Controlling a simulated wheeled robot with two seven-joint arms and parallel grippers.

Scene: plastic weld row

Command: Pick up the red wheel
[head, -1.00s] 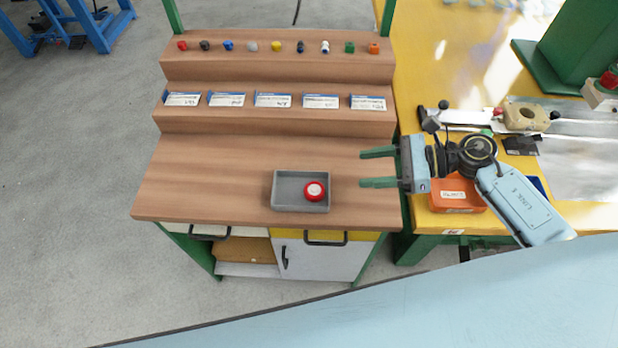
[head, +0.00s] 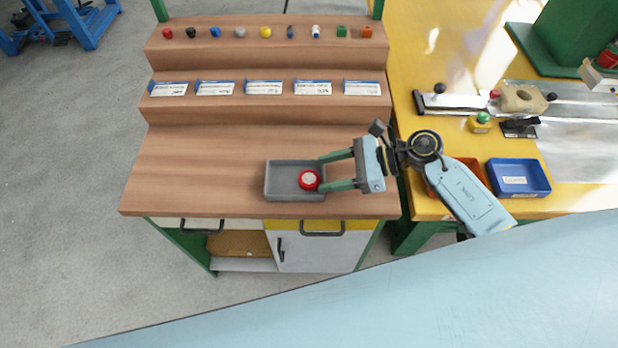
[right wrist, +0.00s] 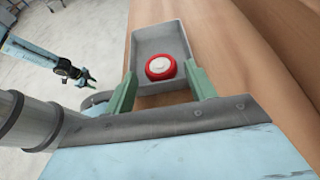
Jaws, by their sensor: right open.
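The red wheel (head: 309,180) has a white hub and lies in the right part of a shallow grey tray (head: 280,166) on the wooden workbench. My right gripper (head: 321,172) is open, with its green fingers reaching over the tray's right side at the wheel. In the right wrist view the red wheel (right wrist: 161,67) lies in the tray ahead of the two spread fingers (right wrist: 163,80), and nothing is held between them. My left gripper is not in the head view; an arm with a small dark gripper (right wrist: 86,78) shows at the left of the right wrist view, its jaw state unclear.
Several small coloured parts stand on the bench's top step (head: 190,52), and labelled cards line the step below. On the yellow table at right are a blue bin (head: 519,190), an orange bin and metal fixtures. The bench top left of the tray is clear.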

